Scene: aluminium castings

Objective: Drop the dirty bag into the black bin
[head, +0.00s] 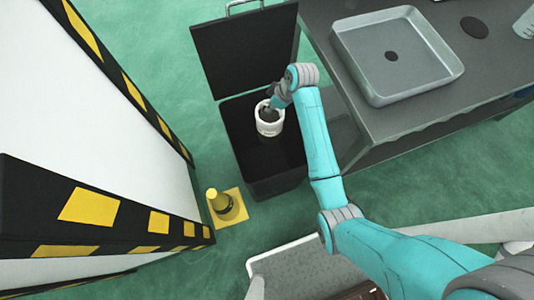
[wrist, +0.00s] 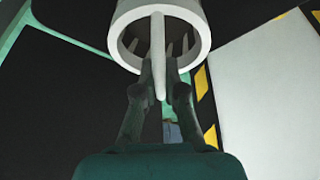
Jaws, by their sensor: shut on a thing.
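The black bin (head: 277,182) stands on the green floor with its lid (head: 245,50) raised at its far side. My gripper (head: 271,103) is over the bin's opening. It is shut on a white, hollow, cylinder-shaped thing (head: 268,128), the only thing here that could be the dirty bag. In the wrist view the fingertips (wrist: 160,75) close on a thin pale bar across the mouth of this white thing (wrist: 201,30). Several pale ribs show inside it. How high it hangs above the bin floor is hard to tell.
A grey bench with a square metal tray (head: 352,48) stands right of the bin. A white panel with black and yellow striped edges (head: 105,207) stands at left. A yellow object with a dark band (head: 219,200) stands on a yellow floor square beside the bin.

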